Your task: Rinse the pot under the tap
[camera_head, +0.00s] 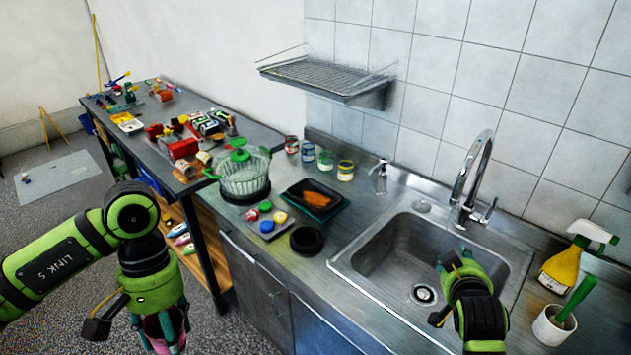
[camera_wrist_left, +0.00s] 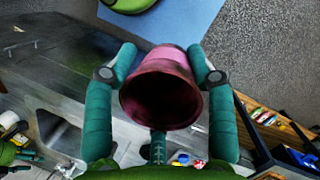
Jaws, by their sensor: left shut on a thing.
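The pot (camera_wrist_left: 160,97) is pink to maroon, and its dark open mouth faces the left wrist camera. My left gripper (camera_wrist_left: 162,62) is shut on it, with a teal finger on each side. In the head view the pot (camera_head: 165,336) is partly cut off at the bottom edge, in front of the counter and well left of the sink. The chrome tap (camera_head: 474,172) arches over the back of the steel sink (camera_head: 385,262). My right gripper (camera_head: 453,262) is over the sink's right part and seems empty; its finger opening is unclear.
A yellow spray bottle (camera_head: 562,268) and a white cup (camera_head: 553,325) stand right. A cluttered table (camera_head: 225,160) is behind left.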

